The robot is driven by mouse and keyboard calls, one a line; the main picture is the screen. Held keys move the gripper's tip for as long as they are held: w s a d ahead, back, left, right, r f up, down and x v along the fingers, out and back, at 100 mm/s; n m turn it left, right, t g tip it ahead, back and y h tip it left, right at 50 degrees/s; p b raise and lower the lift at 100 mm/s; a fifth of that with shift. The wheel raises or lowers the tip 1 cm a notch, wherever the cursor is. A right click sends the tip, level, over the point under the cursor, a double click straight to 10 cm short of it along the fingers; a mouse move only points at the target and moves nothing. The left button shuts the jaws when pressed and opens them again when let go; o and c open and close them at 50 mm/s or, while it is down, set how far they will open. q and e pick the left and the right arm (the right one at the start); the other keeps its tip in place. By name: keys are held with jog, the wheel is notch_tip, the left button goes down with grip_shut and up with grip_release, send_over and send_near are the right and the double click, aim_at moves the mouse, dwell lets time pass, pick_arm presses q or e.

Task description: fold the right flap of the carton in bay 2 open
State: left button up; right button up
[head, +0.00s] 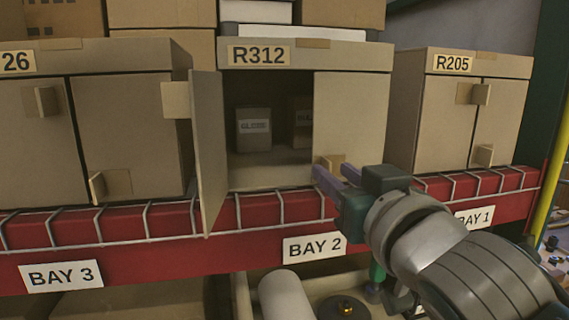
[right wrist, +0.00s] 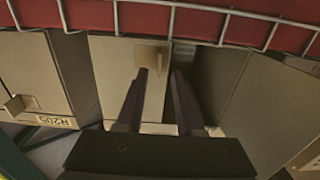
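The carton marked R312 (head: 350,57) stands in bay 2 on the rack shelf. Its left flap (head: 209,150) is swung open toward me. Its right flap (head: 351,117) is closed over the right side of the opening and also shows in the right wrist view (right wrist: 112,75). A small tan tab (head: 333,160) sits low on the right flap; it also shows in the right wrist view (right wrist: 152,52). My right gripper (head: 335,175) is at this tab, fingers apart, one tip overlapping the tab in the wrist view (right wrist: 161,75). Contact cannot be told. My left gripper is out of view.
Two small boxes (head: 254,126) are inside the carton. Closed cartons stand either side: R205 (head: 440,110) at right, another (head: 125,130) at left. A red shelf beam (head: 245,258) with a wire rail (head: 280,208) runs below the cartons. Items including a white cylinder (head: 283,298) lie underneath.

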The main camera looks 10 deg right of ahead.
jog(key=shift+w, duration=1.35)
grip_shut()
dwell(0.5)
